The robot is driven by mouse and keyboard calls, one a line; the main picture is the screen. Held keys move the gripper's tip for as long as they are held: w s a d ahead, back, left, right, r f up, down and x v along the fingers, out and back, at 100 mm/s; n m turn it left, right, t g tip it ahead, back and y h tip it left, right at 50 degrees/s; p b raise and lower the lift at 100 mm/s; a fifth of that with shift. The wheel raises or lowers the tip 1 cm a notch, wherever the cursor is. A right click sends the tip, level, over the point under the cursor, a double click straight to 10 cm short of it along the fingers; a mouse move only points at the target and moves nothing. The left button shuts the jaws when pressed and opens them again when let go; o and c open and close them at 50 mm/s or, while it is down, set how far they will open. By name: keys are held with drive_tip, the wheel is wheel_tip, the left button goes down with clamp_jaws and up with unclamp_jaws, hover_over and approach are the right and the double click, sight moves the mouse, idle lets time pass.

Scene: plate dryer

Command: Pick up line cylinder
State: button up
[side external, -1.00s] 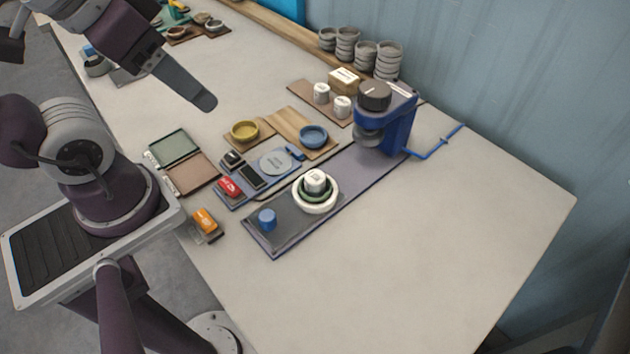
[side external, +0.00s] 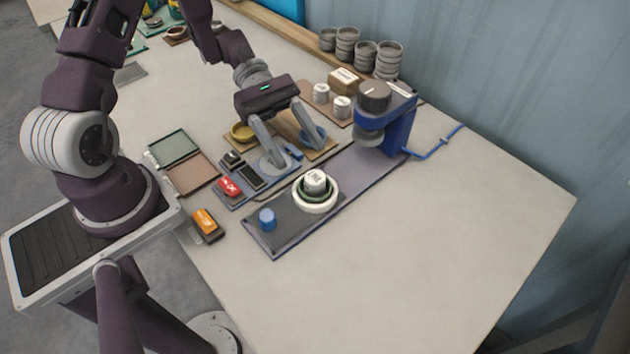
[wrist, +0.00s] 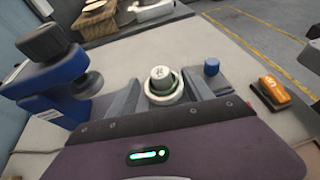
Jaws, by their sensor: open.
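A white cylinder (side external: 316,181) with a dark marking on top stands inside a green-and-white ring (side external: 316,207) on the dark tray (side external: 291,228). Between my fingers in the wrist view, the white cylinder (wrist: 161,75) shows ahead. A plain blue cylinder (side external: 267,220) stands near the tray's front end, and in the wrist view (wrist: 211,67) it is right of the fingers. Two more white cylinders, one left (side external: 321,93) and one right (side external: 342,107), stand on a wooden board. I cannot tell which is the line cylinder. My gripper (side external: 297,153) is open and empty, behind the ring.
The blue press (side external: 399,122) with a dark knob stands at the tray's far end. An orange block (side external: 204,221) is front left. The right table is clear.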

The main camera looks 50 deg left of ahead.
sight(314, 175)
drive_tip(key=x, duration=0.5)
drive_tip(key=shift+f, duration=0.35)
drive_tip(key=shift+a, duration=0.1)
clamp_jaws()
